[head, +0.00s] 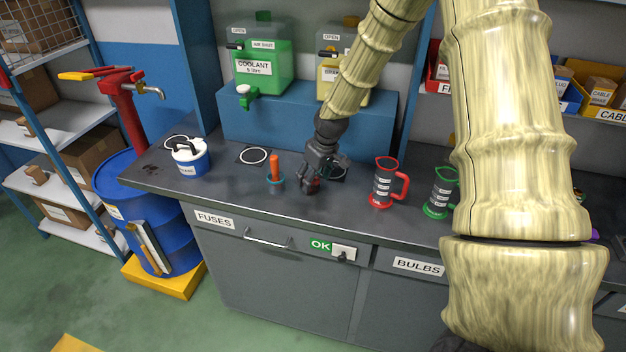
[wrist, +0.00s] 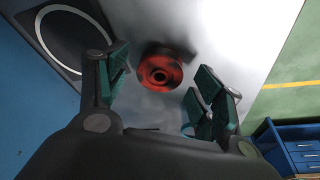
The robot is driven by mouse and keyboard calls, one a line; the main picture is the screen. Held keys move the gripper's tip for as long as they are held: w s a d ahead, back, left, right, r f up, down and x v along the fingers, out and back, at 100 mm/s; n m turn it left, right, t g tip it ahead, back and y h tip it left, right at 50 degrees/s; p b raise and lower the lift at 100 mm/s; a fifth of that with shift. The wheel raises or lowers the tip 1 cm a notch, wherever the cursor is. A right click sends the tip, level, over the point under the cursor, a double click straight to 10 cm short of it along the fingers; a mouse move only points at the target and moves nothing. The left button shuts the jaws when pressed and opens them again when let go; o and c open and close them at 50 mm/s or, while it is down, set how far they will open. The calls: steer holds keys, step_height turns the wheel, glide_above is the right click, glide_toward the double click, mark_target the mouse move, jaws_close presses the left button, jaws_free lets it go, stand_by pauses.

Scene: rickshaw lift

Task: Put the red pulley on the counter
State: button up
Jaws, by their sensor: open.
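The red pulley (wrist: 158,73) is a small round disc with a dark centre hole. In the wrist view it appears to rest flat on the grey counter top (wrist: 235,35), with a dark patch beside it. My gripper (wrist: 162,88) is open, with its green-padded fingers on either side of the pulley and a visible gap to each. In the head view my gripper (head: 311,184) is low over the counter (head: 240,203), and only a bit of red shows at its tips; the rest of the pulley is hidden there.
An orange-handled tool (head: 275,174) stands just left of my gripper. A red jug (head: 382,185) and a green jug (head: 439,194) stand to the right. A blue-white can (head: 190,160) is at the far left. A blue riser (head: 270,125) with dispensers stands behind.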

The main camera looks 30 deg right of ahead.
steer(key=b+v, duration=0.2)
steer(key=v, duration=0.9)
steer(key=shift+a, duration=0.1)
